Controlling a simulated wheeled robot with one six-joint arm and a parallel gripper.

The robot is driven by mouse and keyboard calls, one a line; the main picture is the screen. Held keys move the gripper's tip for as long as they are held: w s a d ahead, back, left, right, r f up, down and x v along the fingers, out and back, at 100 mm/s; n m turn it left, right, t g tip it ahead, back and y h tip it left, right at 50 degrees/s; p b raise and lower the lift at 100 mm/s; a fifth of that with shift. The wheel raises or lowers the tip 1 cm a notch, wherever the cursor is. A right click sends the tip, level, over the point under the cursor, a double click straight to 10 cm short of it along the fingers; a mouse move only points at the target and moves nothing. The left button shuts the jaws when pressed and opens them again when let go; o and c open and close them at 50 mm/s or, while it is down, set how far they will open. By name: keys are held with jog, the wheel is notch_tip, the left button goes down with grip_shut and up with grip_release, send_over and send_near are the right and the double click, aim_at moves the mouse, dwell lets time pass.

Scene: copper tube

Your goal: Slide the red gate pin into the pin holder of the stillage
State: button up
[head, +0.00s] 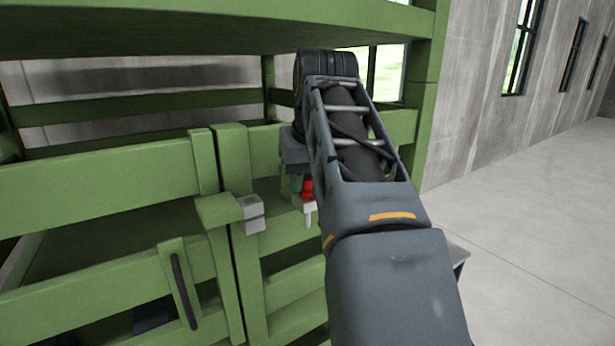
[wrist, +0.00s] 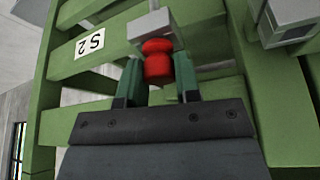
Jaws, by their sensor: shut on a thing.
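The red gate pin (head: 307,189) is between the fingers of my gripper (wrist: 156,76), which is shut on its red head (wrist: 157,62). In the head view my gripper (head: 293,182) is partly hidden behind my arm. A small light-grey block, which looks like the pin holder (head: 300,204), sits directly under the red head. A pale pin end (head: 307,220) shows below that block, so the shaft appears to pass through it. In the wrist view the block (wrist: 150,24) meets the red head with no clear gap. The green stillage (head: 100,180) stands behind.
A second grey block (head: 252,213) is on the gate's latch area, left of the pin; it also shows in the wrist view (wrist: 272,28). A dark handle (head: 184,290) is on the gate. An S2 label (wrist: 90,45) marks a green rail. Open floor (head: 530,230) lies right.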

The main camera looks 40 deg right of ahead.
jog(key=o, duration=1)
jog(key=p+v, duration=0.3)
jog(key=v, duration=1)
jog(key=shift+r+p, duration=0.3)
jog(key=shift+r, duration=0.05)
jog(key=shift+s+a, duration=0.1)
jog(key=shift+s, duration=0.05)
